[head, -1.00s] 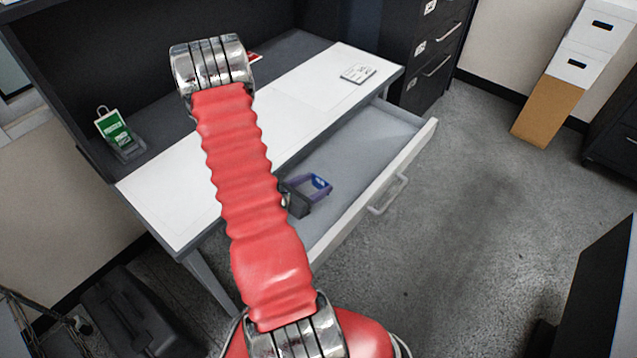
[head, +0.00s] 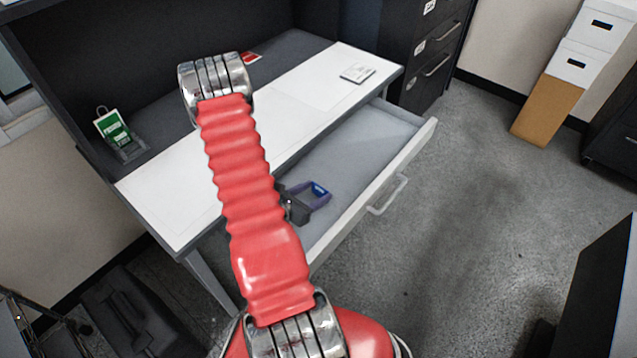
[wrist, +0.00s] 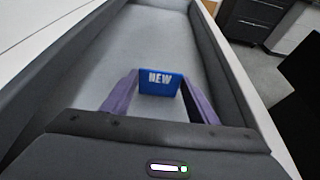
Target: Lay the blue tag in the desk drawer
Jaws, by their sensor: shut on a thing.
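The blue tag (wrist: 160,82), marked "NEW", is held between the purple fingers of my gripper (wrist: 160,90) in the wrist view. In the head view the tag (head: 319,190) shows as a small blue patch at the fingertips of my gripper (head: 316,194). The desk drawer (head: 365,150) is pulled open, and its grey floor shows around the tag in both views. My gripper is over or inside the drawer; I cannot tell whether the tag touches the floor. My red arm hides the drawer's left part in the head view.
A green card in a holder (head: 117,135) stands at the left. A dark cabinet (head: 425,50) is behind. Open floor lies to the right.

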